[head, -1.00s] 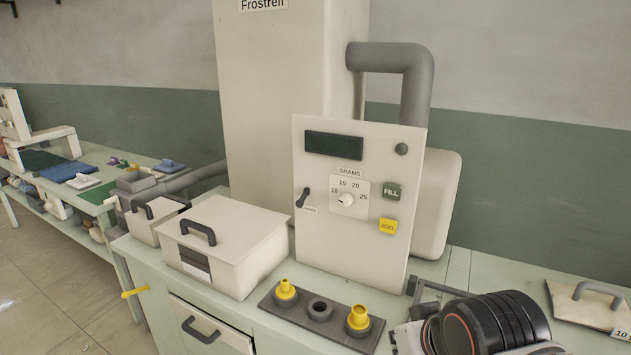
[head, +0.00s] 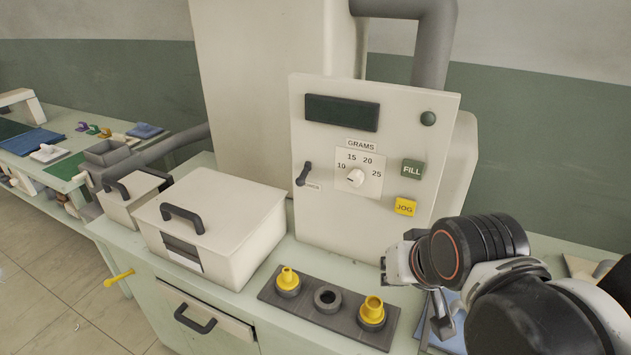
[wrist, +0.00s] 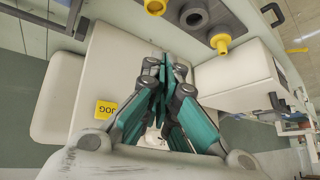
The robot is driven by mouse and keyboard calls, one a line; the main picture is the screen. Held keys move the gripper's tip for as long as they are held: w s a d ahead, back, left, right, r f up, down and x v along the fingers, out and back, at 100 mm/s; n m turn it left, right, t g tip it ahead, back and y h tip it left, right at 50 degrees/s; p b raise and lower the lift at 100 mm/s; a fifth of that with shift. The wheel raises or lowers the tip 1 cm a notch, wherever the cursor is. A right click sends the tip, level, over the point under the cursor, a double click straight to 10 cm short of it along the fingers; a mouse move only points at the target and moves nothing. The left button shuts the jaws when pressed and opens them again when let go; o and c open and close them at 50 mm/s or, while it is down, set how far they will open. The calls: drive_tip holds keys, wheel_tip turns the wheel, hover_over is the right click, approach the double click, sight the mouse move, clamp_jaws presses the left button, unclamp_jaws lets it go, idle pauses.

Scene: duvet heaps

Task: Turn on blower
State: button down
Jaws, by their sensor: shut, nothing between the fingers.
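The white control panel (head: 325,215) stands upright at the machine's front. A dark lever switch (head: 304,174) is on its left side, tilted, with its top to the right; the small label beside it is too small to read. The panel also has a dial (head: 355,178), a green FILL button (head: 412,169) and a yellow JOG button (head: 405,206). My gripper (head: 386,268) is before the panel's lower right, below JOG, apart from the lever. In the wrist view my gripper (wrist: 167,68) is shut and empty, with JOG (wrist: 105,109) beside it; the lever is not discernible there.
A dark plate (head: 318,318) with two yellow nozzles and a grey ring lies before the panel. A white lidded box (head: 215,225) stands to its left. The air before the panel's left half is clear. A grey pipe (head: 433,50) rises behind.

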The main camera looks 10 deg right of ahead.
drive_tip(key=w+a+r+m+y+p, duration=0.25)
drive_tip(key=w+r+m+p, duration=0.45)
drive_tip(key=w+m, duration=0.4)
drive_tip(key=m+y+p, duration=0.1)
drive_tip(key=m+p, duration=0.6)
drive_tip(key=m, duration=0.3)
approach(303, 176)
drive_tip(key=shift+s+d+f, duration=0.4)
drive_tip(key=shift+d+f, duration=0.25)
drive_tip(key=shift+d, duration=0.1)
drive_tip(key=shift+s+d+f, duration=0.4)
drive_tip(key=shift+d+f, duration=0.2)
drive_tip(key=shift+d, duration=0.1)
drive_tip(key=b+x, duration=0.3)
drive_tip(key=x, duration=0.7)
drive_tip(key=shift+w+r, duration=0.15)
drive_tip(key=shift+r, duration=0.05)
